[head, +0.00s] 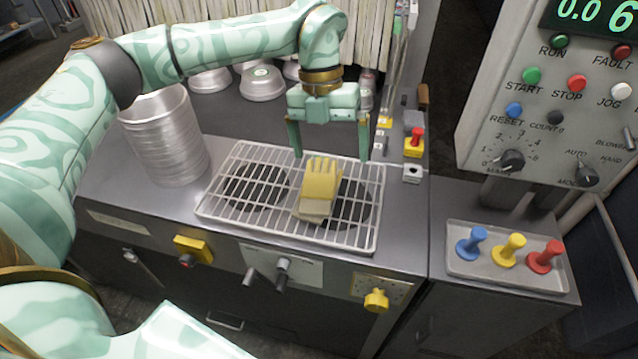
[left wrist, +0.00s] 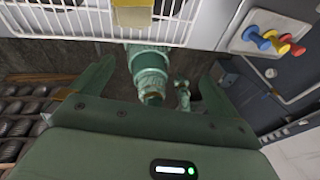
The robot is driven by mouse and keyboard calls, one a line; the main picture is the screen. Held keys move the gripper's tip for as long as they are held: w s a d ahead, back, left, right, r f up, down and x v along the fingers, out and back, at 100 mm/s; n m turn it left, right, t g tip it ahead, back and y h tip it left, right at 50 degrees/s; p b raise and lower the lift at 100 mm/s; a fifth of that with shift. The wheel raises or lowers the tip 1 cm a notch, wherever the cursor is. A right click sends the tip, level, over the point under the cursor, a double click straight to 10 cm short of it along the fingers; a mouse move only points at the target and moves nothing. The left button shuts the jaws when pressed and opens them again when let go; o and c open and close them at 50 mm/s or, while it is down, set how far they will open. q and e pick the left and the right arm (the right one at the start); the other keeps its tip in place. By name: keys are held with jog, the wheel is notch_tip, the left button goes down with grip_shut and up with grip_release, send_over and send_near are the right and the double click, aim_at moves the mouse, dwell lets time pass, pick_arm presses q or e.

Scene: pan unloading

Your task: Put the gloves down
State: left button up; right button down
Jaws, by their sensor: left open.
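The yellow gloves (head: 320,187) lie on the white wire rack (head: 222,203) in the head view, right of its middle, with the fingers toward the back. Their cuff end is paler. My left gripper (head: 331,157) is open, its two fingers pointing down, behind and above the gloves and apart from them. In the left wrist view the open fingers (left wrist: 155,80) frame empty space. A yellow piece of the gloves (left wrist: 133,15) shows at the top edge there, on the rack (left wrist: 60,22). My right gripper is not in view in the head view.
A stack of metal pans (head: 165,140) stands left of the rack. Upturned pans (head: 262,84) lie behind it. A control panel (head: 560,110) and a tray (head: 470,270) with blue, yellow and red pegs are at the right. Small fittings (head: 413,145) stand right of the rack.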

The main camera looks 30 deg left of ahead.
pick_arm(q)
jog(key=w+a+f+t+y, duration=0.2)
jog(key=w+a, duration=0.2)
jog(key=a, duration=0.1)
jog(key=b, duration=0.1)
send_over(317, 190)
jog(key=shift+n, duration=0.4)
notch_tip(317, 190, down, 10)
jog(key=shift+a+r, duration=0.1)
jog(key=shift+r, duration=0.1)
notch_tip(317, 190, down, 6)
jog(key=shift+r+b, duration=0.15)
jog(key=shift+b, duration=0.4)
jog(key=c, duration=1.1)
jog(key=shift+r, duration=0.1)
